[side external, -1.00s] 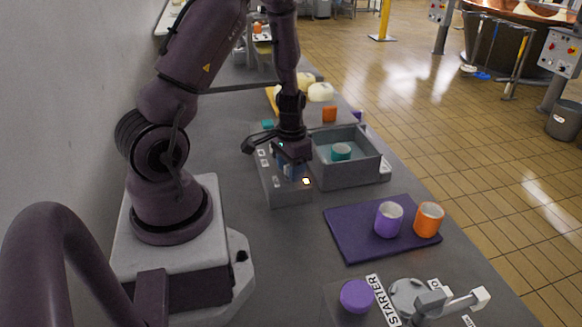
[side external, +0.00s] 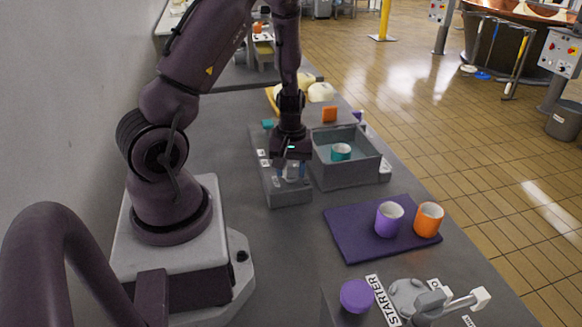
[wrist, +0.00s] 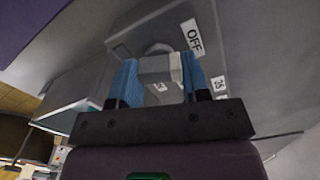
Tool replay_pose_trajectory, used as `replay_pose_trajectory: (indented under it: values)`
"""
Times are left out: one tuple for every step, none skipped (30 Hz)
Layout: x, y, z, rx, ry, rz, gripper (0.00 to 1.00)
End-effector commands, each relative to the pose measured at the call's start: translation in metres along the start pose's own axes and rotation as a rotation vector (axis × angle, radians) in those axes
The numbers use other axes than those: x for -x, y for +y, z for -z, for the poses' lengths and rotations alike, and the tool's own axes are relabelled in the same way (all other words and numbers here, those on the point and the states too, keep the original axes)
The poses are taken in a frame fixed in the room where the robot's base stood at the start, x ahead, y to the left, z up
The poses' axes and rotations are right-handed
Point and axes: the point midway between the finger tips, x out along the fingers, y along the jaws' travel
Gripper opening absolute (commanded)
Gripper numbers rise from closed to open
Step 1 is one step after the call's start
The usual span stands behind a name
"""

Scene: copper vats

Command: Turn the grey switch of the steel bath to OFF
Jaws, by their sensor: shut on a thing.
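The steel bath (side external: 347,176) is a grey open box with a teal cup (side external: 341,151) inside. Its grey control panel (side external: 288,198) stands against its left side in the side view. My gripper (side external: 291,172) points down onto this panel and hides the switch there. In the wrist view, the blue fingers of my gripper (wrist: 161,82) are shut on the grey switch (wrist: 158,69), one on each side. A white OFF label (wrist: 193,37) is beside the switch, past the right finger. A smaller number label (wrist: 219,83) is further right.
A device with a STARTER label (side external: 383,301) and a purple knob (side external: 356,295) is at the front. Bare counter lies left of the mat.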

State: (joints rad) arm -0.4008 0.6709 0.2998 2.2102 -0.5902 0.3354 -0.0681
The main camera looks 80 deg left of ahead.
Motion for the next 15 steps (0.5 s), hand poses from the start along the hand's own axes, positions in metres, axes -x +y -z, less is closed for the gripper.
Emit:
replay_pose_trajectory:
  values:
    - [0.0007, -0.0001, -0.0007, 0.037, -0.003, 0.0, 0.19]
    - [0.0007, -0.0001, -0.0007, 0.062, -0.002, 0.0, 0.19]
    - [0.0007, -0.0002, -0.0006, 0.091, -0.002, 0.0, 0.19]
    - [0.0007, -0.0002, -0.0006, 0.111, -0.003, 0.0, 0.19]
    - [0.0007, -0.0002, -0.0007, 0.132, -0.003, 0.0, 0.19]
    - [0.0007, 0.0, -0.0008, 0.156, -0.003, 0.0, 0.19]
    - [0.0007, 0.0, -0.0008, 0.175, -0.003, 0.0, 0.19]
    - [0.0007, 0.0001, -0.0009, 0.19, -0.003, -0.001, 0.19]
    - [0.0007, 0.0001, -0.0009, 0.211, -0.003, 0.0, 0.19]
    - [0.0006, 0.0001, -0.0009, 0.224, -0.003, 0.0, 0.19]
    - [0.0006, 0.0, -0.0009, 0.237, -0.003, 0.0, 0.19]
    - [0.0006, 0.0, -0.0009, 0.253, -0.003, 0.0, 0.19]
    - [0.0006, 0.0, -0.0009, 0.262, -0.004, 0.0, 0.19]
    - [0.0006, -0.0001, -0.0009, 0.272, -0.004, 0.0, 0.19]
    - [0.0006, -0.0001, -0.0009, 0.284, -0.004, 0.0, 0.19]
